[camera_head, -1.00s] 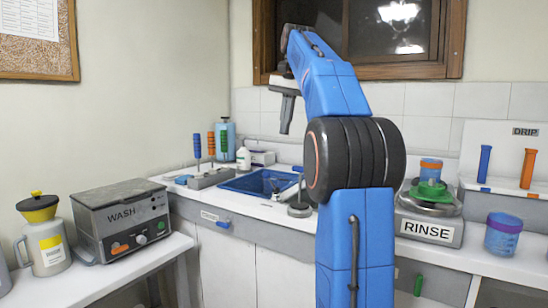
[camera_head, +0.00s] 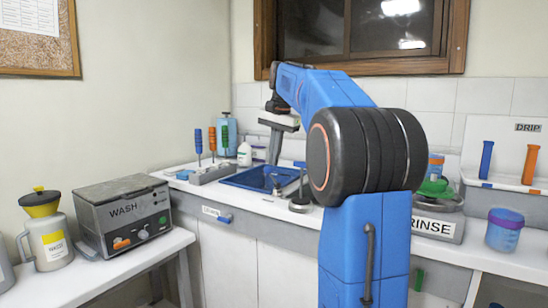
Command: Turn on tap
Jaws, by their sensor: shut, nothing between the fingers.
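The blue sink basin (camera_head: 245,179) is set into the white counter in the middle of the view. A small grey fitting (camera_head: 277,186), which may be the tap, shows at the right part of the basin; it is too small to make out its handle. My gripper (camera_head: 273,162) points down above the back of the basin, its fingers shut and empty. Its tips appear just above and behind the fitting; I cannot tell whether they touch anything. My arm hides the counter to the right of the basin.
A grey rack with coloured-handled tools (camera_head: 211,173) and a white bottle (camera_head: 244,154) stand left of the gripper. A dark post on a round base (camera_head: 300,204) stands right of the basin. The WASH unit (camera_head: 124,215) and RINSE unit (camera_head: 437,227) flank the area.

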